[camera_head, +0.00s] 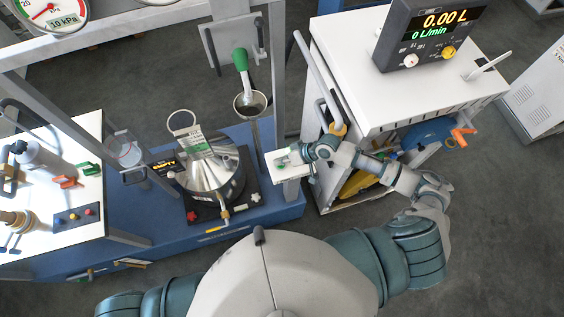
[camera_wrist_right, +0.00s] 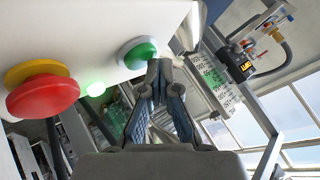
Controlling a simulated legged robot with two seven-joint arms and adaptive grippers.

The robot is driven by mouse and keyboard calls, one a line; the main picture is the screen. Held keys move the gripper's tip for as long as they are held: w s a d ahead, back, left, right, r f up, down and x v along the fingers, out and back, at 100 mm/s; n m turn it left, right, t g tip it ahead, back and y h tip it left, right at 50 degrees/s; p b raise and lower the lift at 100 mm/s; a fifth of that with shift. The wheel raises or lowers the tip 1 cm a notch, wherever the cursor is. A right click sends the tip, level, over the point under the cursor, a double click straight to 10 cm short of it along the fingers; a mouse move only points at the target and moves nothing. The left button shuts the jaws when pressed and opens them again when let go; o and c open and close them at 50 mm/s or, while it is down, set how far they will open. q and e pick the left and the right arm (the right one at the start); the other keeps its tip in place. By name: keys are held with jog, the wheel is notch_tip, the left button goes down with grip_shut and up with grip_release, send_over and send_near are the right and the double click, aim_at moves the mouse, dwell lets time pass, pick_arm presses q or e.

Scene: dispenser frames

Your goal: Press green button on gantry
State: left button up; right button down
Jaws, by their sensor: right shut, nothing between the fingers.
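In the right wrist view a green button (camera_wrist_right: 138,53) sits in a pale ring on a white panel (camera_wrist_right: 60,30). A red button (camera_wrist_right: 43,95) with a yellow collar and a lit green lamp (camera_wrist_right: 94,88) are on the same panel. My right gripper (camera_wrist_right: 160,66) is shut and empty, its fingertips right beside the green button's edge; I cannot tell if they touch. The box's buttons are mostly hidden there. My left gripper is out of view.
A steel vessel (camera_head: 211,180) stands on the blue gantry base (camera_head: 215,225), with a funnel (camera_head: 249,103) and green handle (camera_head: 240,59) above. A white cart (camera_head: 345,70) with a flow display (camera_head: 436,30) stands right. A white bench (camera_head: 85,190) with switches stands left.

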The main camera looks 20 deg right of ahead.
jog(key=shift+a+r, duration=0.1)
jog(key=shift+a, duration=0.15)
jog(key=shift+a+r, duration=0.1)
jog(key=shift+r, duration=0.05)
jog(key=shift+d+r+p, duration=0.2)
jog(key=shift+r+p, duration=0.45)
jog(key=shift+p, duration=0.2)
jog(key=shift+d, duration=0.35)
jog(key=shift+d+r, duration=0.1)
jog(key=shift+d, duration=0.05)
jog(key=r+p, duration=0.3)
jog(key=shift+a, duration=0.3)
jog(key=shift+r, duration=0.9)
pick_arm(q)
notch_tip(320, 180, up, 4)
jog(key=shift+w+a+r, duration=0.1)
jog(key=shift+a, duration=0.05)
pick_arm(e)
jog(key=shift+d, duration=0.1)
